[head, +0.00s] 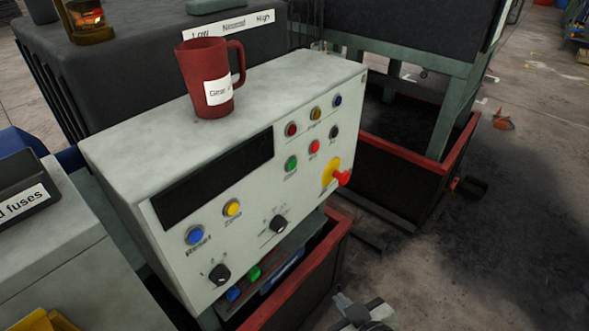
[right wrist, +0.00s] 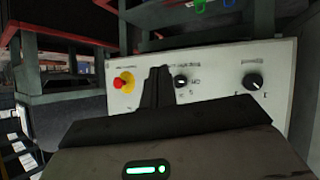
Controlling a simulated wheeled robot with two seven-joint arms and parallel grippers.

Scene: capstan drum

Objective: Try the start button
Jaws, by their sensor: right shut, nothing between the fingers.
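The grey control box (head: 225,150) carries a sloped panel of buttons. A green button (head: 291,163), with a label too small to read, sits left of a red button (head: 314,147) and a black one (head: 333,132). A red mushroom button on a yellow plate (head: 335,174) sits at the right; it also shows in the right wrist view (right wrist: 123,82). My right gripper (head: 342,298) is shut and empty, low in front of the box and apart from it. In the right wrist view its fingers (right wrist: 158,78) cover part of the panel; the green button is not visible there.
A red mug (head: 208,80) stands on the box. A blue Reset button (head: 194,235), yellow button (head: 232,208) and black knobs (head: 278,224) share the panel. A red-rimmed bin (head: 337,235) is below. Open floor lies to the right.

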